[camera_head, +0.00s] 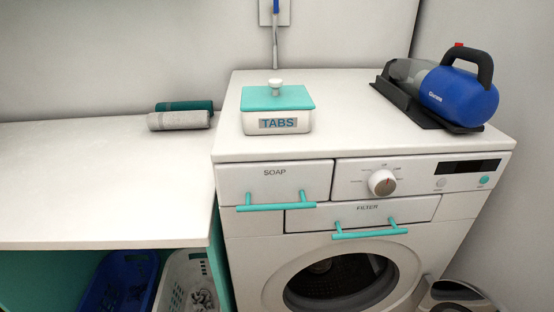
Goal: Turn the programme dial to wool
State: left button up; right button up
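The programme dial (382,183) is a round white knob on the upper front panel of the white washing machine (255,225). Small labels ring the dial, but they are too small to read, so I cannot tell which one it points to. A dark display (470,167) and two small round buttons, one grey and one teal (484,180), sit to the right of the dial. Neither of my grippers shows in the head view.
The SOAP drawer (275,176) and FILTER flap (365,212) have protruding teal handles near the dial. A TABS box (276,108) and a blue handheld vacuum (458,92) stand on top. Rolled towels (180,120) lie on the left counter (90,190), baskets (128,280) below it.

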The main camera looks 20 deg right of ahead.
aim_at(383, 182)
jog(key=z, duration=0.5)
jog(key=l+z, duration=0.15)
jog(key=z, duration=0.85)
